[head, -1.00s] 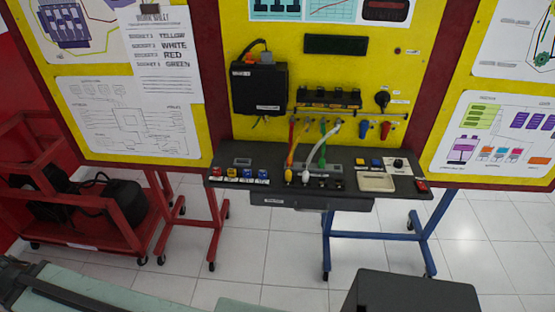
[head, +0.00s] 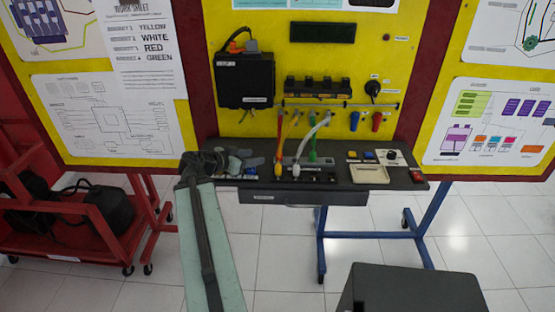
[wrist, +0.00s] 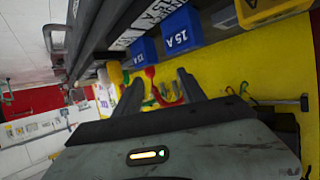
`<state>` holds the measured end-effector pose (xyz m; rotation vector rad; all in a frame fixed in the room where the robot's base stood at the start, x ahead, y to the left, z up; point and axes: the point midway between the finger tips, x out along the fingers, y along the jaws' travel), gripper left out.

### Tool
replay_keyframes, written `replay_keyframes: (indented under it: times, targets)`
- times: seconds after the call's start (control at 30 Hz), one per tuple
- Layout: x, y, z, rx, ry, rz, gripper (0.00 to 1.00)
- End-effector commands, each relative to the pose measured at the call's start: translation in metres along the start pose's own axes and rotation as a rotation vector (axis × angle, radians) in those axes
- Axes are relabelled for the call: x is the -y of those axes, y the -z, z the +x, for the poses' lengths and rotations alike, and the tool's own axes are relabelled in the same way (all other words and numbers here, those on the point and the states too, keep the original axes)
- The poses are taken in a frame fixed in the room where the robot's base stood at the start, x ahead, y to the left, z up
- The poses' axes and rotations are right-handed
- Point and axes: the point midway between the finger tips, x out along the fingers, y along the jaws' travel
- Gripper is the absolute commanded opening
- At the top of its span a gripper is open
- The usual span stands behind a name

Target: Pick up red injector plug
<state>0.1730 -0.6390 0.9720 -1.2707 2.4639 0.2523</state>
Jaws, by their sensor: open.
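In the head view, red, yellow, white and green leads hang from the yellow board onto the dark shelf (head: 340,178); a red-orange lead (head: 280,127) is leftmost. In the wrist view a red plug-like end (wrist: 150,72) and a curved red lead (wrist: 170,102) show between and beyond my fingertips, apart from them. Which socket the red plug is in cannot be told. My gripper (head: 250,160) is over the left part of the shelf, pointing right toward the leads.
Blue 15 A fuses (wrist: 180,30) and a yellow fuse (wrist: 270,8) are close to my gripper. A black box (head: 245,80) is on the board above. Blue (head: 354,121) and red (head: 377,122) hanging pieces are farther right. A cream tray (head: 370,174) lies on the shelf.

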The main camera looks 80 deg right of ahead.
Motion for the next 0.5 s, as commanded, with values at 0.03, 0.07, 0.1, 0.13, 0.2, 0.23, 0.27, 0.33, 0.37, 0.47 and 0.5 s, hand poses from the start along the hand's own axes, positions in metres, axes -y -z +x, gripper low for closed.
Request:
replay_keyframes:
  times: [0.03,0.07,0.1,0.13,0.2,0.23,0.27,0.33,0.37,0.47,0.5]
  targets:
    - [-0.012,0.003,0.012,-0.004,-0.023,0.009,0.48]
    - [-0.016,0.005,0.017,-0.006,-0.033,0.012,0.48]
    - [-0.021,0.007,0.021,-0.008,-0.041,0.014,0.48]
    - [-0.022,0.008,0.022,-0.009,-0.045,0.015,0.48]
    - [-0.024,0.009,0.023,-0.009,-0.047,0.016,0.48]
    - [-0.024,0.008,0.024,-0.009,-0.047,0.016,0.48]
    - [-0.023,0.008,0.025,-0.009,-0.047,0.016,0.48]
    - [-0.023,0.007,0.032,-0.009,-0.048,0.016,0.48]
    - [-0.023,0.006,0.036,-0.008,-0.049,0.015,0.48]
    - [-0.023,0.006,0.048,-0.008,-0.047,0.015,0.48]
    - [-0.024,0.007,0.05,-0.008,-0.047,0.014,0.48]
